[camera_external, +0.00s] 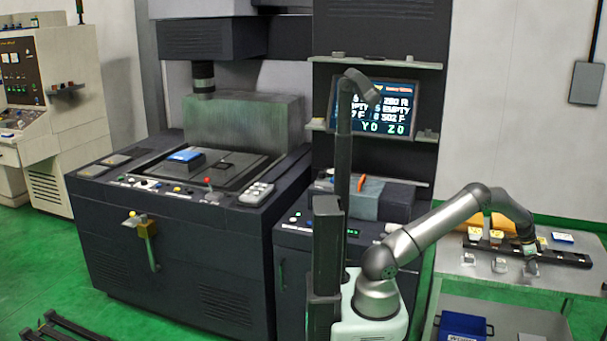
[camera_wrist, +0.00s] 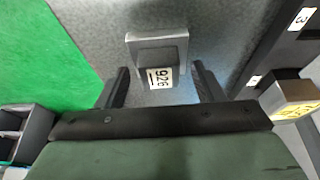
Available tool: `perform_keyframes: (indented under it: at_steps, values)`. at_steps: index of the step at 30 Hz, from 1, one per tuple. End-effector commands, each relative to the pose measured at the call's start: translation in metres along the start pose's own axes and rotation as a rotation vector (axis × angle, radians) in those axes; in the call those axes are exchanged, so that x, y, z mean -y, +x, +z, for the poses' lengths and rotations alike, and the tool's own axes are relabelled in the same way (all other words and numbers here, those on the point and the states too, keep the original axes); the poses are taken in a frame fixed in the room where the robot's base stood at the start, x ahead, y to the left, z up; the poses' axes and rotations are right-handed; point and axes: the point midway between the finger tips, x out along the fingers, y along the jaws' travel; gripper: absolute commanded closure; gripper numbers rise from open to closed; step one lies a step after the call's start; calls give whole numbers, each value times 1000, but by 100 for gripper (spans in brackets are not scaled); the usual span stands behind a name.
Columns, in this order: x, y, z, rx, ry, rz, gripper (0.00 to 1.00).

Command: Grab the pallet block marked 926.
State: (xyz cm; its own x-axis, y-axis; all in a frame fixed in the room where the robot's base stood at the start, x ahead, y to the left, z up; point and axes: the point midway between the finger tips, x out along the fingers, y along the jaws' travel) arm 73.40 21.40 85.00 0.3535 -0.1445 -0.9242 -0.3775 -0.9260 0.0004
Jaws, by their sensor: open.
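The pallet block marked 926 (camera_wrist: 157,50) is a grey metal block with a dark middle and a white label, in the wrist view just ahead of my gripper. My gripper (camera_wrist: 160,75) is open, with one dark finger to the left and one to the right of the block's near end. No contact shows. In the external view my gripper (camera_external: 529,247) is at the cart top on the right, above small metal blocks near the front edge. The label cannot be read there.
A dark rack bar (camera_external: 570,256) with numbered slots runs along the cart top (camera_external: 455,266). A yellow-labelled block (camera_wrist: 292,100) sits on it to the right in the wrist view. A blue bin (camera_external: 462,325) is on the lower shelf. Green floor (camera_wrist: 60,55) lies beyond the cart edge.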

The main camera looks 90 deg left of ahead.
Motion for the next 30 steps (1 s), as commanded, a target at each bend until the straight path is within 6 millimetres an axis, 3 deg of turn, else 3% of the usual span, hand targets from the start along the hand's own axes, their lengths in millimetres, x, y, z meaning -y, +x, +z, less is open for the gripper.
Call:
perform_keyframes:
  at_steps: [6, 13, 23, 30]
  values:
    - [0, 1, 0, -1, 0, -1, 38]
    - [0, 0, 0, -1, -1, -1, 100]
    - [1, -4, -3, -4, 0, -3, 100]
    - [1, -27, -13, -7, 1, -5, 100]
